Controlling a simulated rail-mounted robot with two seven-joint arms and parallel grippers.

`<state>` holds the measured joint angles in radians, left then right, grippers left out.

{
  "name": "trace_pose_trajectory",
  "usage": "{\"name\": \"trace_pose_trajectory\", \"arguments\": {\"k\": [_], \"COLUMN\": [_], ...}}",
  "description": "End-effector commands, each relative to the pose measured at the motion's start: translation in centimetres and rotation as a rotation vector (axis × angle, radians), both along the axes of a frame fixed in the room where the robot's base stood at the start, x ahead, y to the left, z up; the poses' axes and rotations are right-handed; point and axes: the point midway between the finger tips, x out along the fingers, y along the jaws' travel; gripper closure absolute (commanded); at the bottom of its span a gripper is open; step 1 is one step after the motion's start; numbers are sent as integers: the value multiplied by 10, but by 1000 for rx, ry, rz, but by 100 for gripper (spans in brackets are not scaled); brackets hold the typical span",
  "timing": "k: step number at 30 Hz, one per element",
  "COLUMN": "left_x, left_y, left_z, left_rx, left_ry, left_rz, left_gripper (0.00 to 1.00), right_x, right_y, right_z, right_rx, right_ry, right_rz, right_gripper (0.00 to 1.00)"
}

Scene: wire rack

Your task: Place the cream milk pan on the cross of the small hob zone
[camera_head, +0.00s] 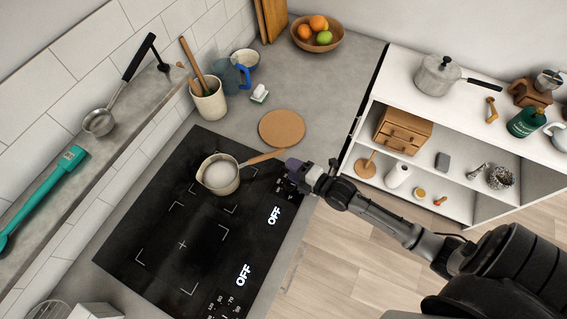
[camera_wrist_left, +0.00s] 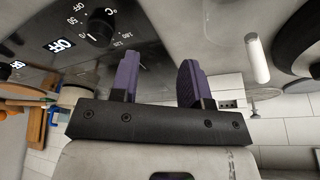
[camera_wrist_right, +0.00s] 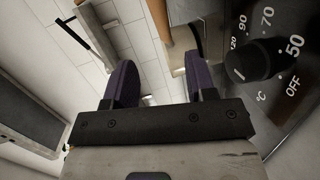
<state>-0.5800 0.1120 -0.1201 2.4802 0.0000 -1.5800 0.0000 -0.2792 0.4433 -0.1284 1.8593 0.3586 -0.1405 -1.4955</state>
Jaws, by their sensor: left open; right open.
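The cream milk pan (camera_head: 214,187) stands upright on the black hob (camera_head: 150,215), its wooden handle (camera_head: 262,158) pointing right. It covers the middle of the upper, smaller zone; the cross there is hidden under it, so I cannot tell how well they line up. My right gripper (camera_head: 291,166) is open near the handle's end, above the hob's right edge; its two purple fingers also show in the right wrist view (camera_wrist_right: 161,85). I cannot tell whether it touches the handle. My left gripper (camera_wrist_left: 157,80) is open and empty in the left wrist view, and out of the head view.
A larger marked zone with a visible cross lies below the pan on the hob. A round cork mat (camera_head: 282,128) lies behind the handle. A utensil crock (camera_head: 208,101) and blue jug (camera_head: 229,78) stand at the back. A hob knob (camera_wrist_right: 250,60) is beside my right fingers.

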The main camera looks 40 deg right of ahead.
Motion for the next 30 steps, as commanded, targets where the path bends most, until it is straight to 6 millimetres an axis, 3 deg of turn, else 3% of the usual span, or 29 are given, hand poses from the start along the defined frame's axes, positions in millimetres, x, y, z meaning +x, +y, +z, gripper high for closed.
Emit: {"name": "trace_pose_trajectory", "arguments": {"k": [9, 14, 21, 30], "left_x": [0, 0, 0, 0], "left_y": [1, 2, 3, 4], "left_z": [0, 0, 0, 0], "left_rx": [1, 7, 12, 12], "left_ry": [0, 0, 0, 0], "left_rz": [-1, -4, -8, -9], "left_gripper": [57, 57, 57, 57], "right_x": [-12, -26, -91, -181], "right_y": [-2, 15, 58, 74], "right_z": [3, -4, -16, -3], "right_rx": [4, 108, 483, 845], "right_ry": [4, 124, 576, 947], "right_rz": [0, -25, -278, -831], "right_gripper": [49, 49, 49, 49]}}
